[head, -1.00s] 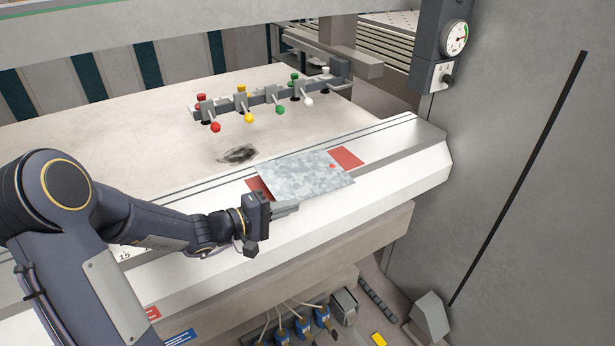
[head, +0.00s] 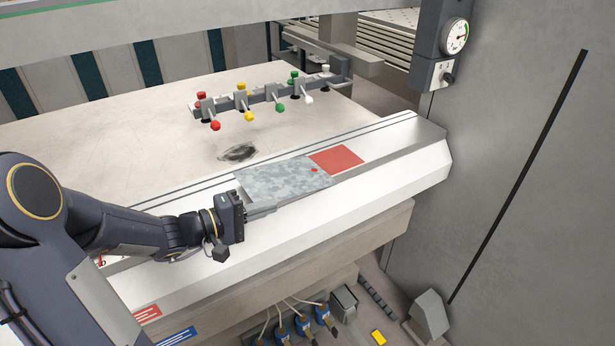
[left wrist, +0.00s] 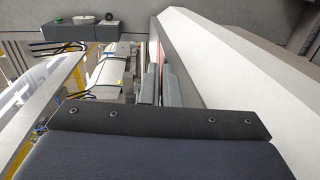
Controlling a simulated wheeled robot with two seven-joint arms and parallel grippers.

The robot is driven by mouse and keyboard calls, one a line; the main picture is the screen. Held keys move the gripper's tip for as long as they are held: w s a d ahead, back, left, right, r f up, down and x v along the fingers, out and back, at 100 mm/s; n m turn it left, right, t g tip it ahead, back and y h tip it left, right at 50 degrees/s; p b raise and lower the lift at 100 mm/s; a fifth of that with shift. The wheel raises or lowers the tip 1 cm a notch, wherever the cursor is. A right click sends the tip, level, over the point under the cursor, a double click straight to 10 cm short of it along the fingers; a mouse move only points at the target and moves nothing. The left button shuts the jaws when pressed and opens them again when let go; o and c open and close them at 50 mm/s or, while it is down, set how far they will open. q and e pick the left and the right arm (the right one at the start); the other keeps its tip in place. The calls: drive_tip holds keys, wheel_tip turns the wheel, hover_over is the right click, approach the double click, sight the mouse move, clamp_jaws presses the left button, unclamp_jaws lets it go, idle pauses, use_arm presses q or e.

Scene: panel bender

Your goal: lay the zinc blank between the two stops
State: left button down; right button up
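The zinc blank (head: 287,183) is a mottled grey sheet with a small red dot near its right end. It is over the pale front ledge of the machine; I cannot tell whether it touches the ledge. My left gripper (head: 266,208) is shut on its near left edge. In the left wrist view the two grey fingers (left wrist: 159,88) are close together, and the blank cannot be made out. Small stops with red, yellow (head: 241,91), green and white knobs sit on a grey bar behind the blank. My right gripper is out of view.
A red square (head: 337,159) lies bare on the ledge (head: 405,150), just right of the blank. A dark smudge (head: 238,152) marks the table between ledge and bar. A gauge (head: 454,36) and a grey wall (head: 530,150) bound the right side.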

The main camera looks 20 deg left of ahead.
use_arm(q)
drive_tip(key=shift+s+a+r, duration=0.2)
drive_tip(key=shift+s+a, duration=0.2)
drive_tip(key=shift+s, duration=0.15)
drive_tip(key=s+d+r+p, duration=0.2)
drive_tip(key=r+p, duration=0.1)
drive_tip(key=r, duration=0.3)
drive_tip(key=s+d+r+p, duration=0.2)
drive_tip(key=r+p, duration=0.1)
drive_tip(key=r, duration=0.3)
drive_tip(key=shift+d, duration=0.3)
idle(0.5)
